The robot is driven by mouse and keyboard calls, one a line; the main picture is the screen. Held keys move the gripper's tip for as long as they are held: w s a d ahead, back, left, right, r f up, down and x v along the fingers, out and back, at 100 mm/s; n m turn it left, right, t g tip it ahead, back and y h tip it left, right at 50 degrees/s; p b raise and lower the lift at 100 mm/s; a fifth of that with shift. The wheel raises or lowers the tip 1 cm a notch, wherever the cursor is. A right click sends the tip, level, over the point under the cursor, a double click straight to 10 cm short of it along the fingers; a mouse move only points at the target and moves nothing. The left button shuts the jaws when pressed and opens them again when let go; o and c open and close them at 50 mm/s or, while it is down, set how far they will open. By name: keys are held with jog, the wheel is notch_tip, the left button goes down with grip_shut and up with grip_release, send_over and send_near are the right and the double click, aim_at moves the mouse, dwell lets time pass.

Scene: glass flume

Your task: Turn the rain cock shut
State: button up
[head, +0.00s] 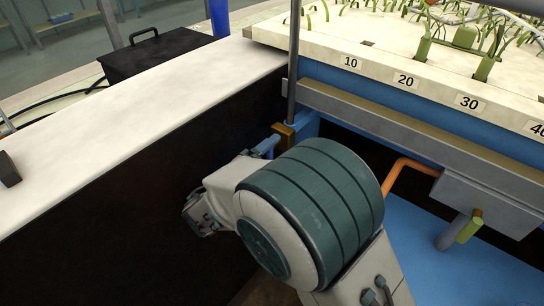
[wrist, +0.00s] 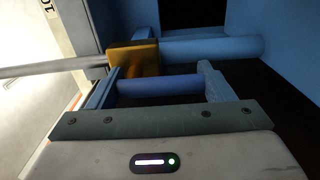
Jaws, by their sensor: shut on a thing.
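The rain cock has a brass body (wrist: 133,58) on a thin grey riser pipe, with a blue lever (wrist: 160,86). In the wrist view, my gripper (wrist: 160,70) has one finger at each end of the lever's visible length and is shut on it. In the head view the brass body (head: 284,133) stands at the foot of the riser, in the corner by the dark wall. My arm hides most of the lever and my fingers there.
A green-handled cock (head: 468,228) and an orange pipe (head: 402,170) are at the right, below the numbered bed edge (head: 390,85). A white-topped wall (head: 130,105) runs along the left, close to my wrist. A black box (head: 155,55) stands behind it.

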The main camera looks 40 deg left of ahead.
jog(key=o, duration=1.4)
jog(key=s, duration=0.7)
jog(key=s+p, duration=0.1)
jog(key=s, duration=0.6)
jog(key=shift+a, duration=0.2)
